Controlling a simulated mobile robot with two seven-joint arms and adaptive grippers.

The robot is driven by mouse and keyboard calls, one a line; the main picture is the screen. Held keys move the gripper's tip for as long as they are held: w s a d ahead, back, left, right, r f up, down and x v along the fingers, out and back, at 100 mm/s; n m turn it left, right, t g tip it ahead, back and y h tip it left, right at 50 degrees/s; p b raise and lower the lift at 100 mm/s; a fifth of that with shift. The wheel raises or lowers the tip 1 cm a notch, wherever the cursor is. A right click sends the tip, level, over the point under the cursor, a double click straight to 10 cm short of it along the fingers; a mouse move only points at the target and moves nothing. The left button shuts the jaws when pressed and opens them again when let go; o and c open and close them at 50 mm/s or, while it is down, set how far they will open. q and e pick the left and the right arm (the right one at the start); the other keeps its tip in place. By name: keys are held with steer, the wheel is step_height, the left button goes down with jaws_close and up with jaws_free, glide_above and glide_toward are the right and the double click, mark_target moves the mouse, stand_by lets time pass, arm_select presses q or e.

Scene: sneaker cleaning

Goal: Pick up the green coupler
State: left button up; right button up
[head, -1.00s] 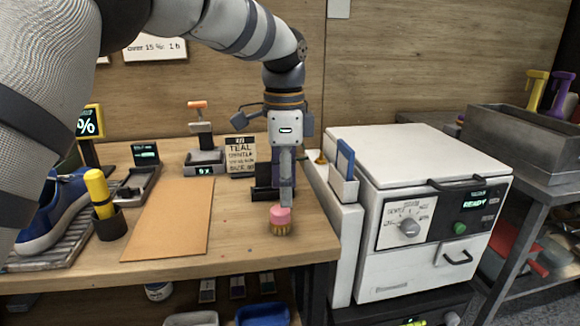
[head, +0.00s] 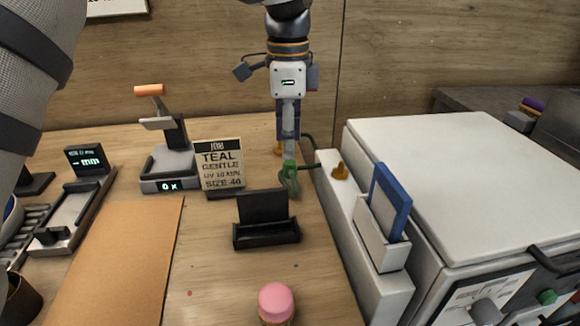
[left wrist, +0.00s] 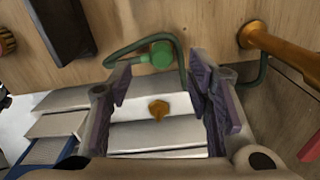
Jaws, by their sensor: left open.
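The green coupler (head: 290,174) sits at the back right of the wooden table, with a dark green hose beside it. My left gripper (head: 288,132) hangs just above or behind it in the head view, fingers pointing down. In the left wrist view the coupler (left wrist: 161,54) shows as a round green end with the hose curving around it. It lies beyond the open fingers of the left gripper (left wrist: 160,82), roughly centred between them. I cannot tell if they touch it. My right gripper does not show.
A pink-topped brush (head: 276,302) is at the front. A white machine (head: 440,175) with a ledge carrying a brass fitting (head: 340,171) borders the right.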

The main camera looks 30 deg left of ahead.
mark_target(289, 162)
arm_select(q)
step_height(289, 162, down, 7)
steer(key=shift+w+f, duration=0.1)
steer(key=shift+f, duration=0.1)
jaws_close()
